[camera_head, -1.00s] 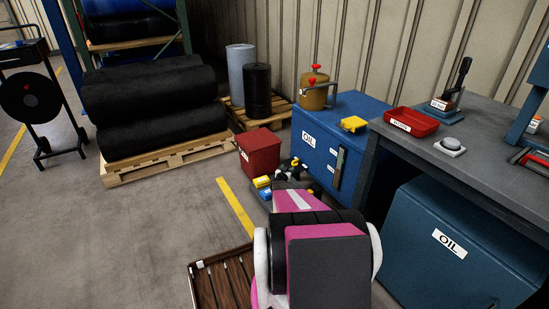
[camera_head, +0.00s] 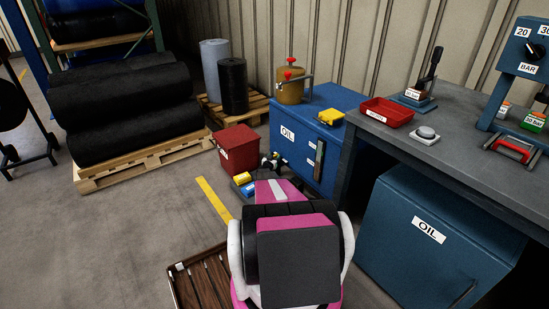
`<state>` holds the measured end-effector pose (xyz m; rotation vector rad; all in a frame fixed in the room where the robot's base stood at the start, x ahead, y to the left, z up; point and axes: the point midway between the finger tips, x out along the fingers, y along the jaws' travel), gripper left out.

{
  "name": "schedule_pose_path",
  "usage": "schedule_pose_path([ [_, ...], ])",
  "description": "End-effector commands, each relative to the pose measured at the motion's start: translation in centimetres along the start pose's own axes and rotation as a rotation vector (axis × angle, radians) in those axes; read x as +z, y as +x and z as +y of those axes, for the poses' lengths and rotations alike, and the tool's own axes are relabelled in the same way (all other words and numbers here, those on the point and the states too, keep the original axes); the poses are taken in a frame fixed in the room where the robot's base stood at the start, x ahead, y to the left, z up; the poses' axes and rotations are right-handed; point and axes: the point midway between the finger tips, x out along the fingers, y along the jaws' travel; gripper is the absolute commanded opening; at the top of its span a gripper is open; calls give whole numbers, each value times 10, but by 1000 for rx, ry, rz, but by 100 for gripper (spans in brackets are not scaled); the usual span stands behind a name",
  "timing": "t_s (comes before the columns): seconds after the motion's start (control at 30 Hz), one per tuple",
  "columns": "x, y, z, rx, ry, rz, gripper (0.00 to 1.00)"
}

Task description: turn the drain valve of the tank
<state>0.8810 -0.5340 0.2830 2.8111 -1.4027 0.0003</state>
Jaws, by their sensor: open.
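The blue tank (camera_head: 335,155), labelled OIL, stands against the wall beside the bench. It has a dark sight gauge on its front, a yellow cap (camera_head: 331,117) on top and a brass vessel (camera_head: 290,88) with red knobs. I cannot make out the drain valve; the lower front of the tank is partly hidden by my arm. My gripper (camera_head: 270,161) shows small and dark beyond my pink arm, close to the tank's lower left front. Its jaws are open, with nothing seen between them. Whether it touches the tank I cannot tell.
A red bin (camera_head: 239,149) stands left of the tank, with small yellow and blue items (camera_head: 244,185) on the floor before it. The grey bench (camera_head: 450,145) and a second OIL cabinet (camera_head: 425,240) bound the right.

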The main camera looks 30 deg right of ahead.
Motion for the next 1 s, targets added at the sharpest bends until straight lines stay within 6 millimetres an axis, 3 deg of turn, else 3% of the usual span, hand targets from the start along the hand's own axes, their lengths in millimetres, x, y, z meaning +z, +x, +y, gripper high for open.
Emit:
schedule_pose_path([
  [0.1,0,11,0,0,0,0,57],
  [0.37,0,12,0,-1,0,0,57],
  [0.43,0,12,0,-1,0,0,41],
  [0.5,0,12,0,0,0,0,18],
  [0.53,0,12,0,0,0,0,16],
  [1.0,0,11,2,-50,-1,-1,16],
])
